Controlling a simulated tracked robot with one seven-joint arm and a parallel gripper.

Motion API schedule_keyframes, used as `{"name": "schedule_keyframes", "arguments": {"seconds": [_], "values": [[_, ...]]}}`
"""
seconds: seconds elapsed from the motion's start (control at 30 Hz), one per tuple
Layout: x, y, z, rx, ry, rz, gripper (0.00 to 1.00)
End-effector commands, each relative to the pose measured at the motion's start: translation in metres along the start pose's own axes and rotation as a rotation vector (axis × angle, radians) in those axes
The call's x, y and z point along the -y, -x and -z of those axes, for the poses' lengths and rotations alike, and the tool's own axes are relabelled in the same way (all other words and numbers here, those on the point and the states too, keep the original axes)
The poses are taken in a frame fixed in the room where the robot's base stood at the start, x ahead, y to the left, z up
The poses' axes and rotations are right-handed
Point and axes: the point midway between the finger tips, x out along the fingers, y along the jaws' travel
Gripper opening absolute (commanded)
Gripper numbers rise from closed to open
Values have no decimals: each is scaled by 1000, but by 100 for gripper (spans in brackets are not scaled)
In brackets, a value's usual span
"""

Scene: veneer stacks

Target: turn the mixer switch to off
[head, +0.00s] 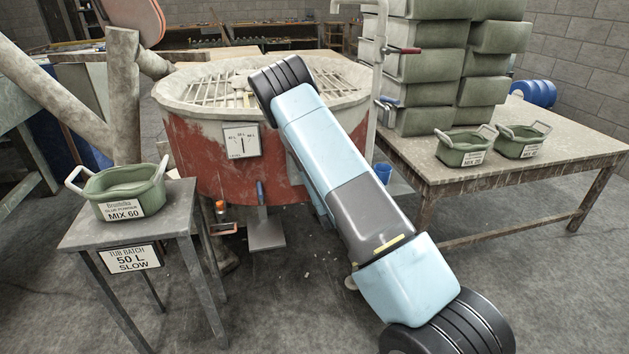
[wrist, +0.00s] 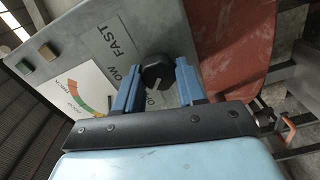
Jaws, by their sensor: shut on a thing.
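In the wrist view the mixer switch (wrist: 156,70) is a black knob on a grey panel (wrist: 120,18). A white mark on its lower side points down-left, towards a partly hidden label starting with "O". "FAST" and a partly covered "..OW" are printed above and to the left. My gripper (wrist: 158,72) has its two blue fingers on either side of the knob, shut on it. In the head view the red mixer drum (head: 185,150) with its grating stands behind my arm, which hides the switch and gripper there.
A dial (wrist: 85,92) and green and orange-brown buttons are on the panel. A MIX 60 tub (head: 122,190) stands on a small table (head: 80,235) with a "50 L SLOW" sign. Two green tubs and stacked crates (head: 430,65) occupy the right table (head: 550,165).

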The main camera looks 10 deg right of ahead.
Motion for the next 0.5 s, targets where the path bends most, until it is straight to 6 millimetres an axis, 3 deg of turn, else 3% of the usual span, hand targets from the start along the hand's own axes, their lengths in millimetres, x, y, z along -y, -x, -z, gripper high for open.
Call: {"name": "schedule_keyframes", "arguments": {"seconds": [0.33,0.37,0.5], "values": [[5,1,5,-9,-1,9,9],[5,1,5,-9,-1,9,42],[4,1,4,-7,0,7,56]]}}
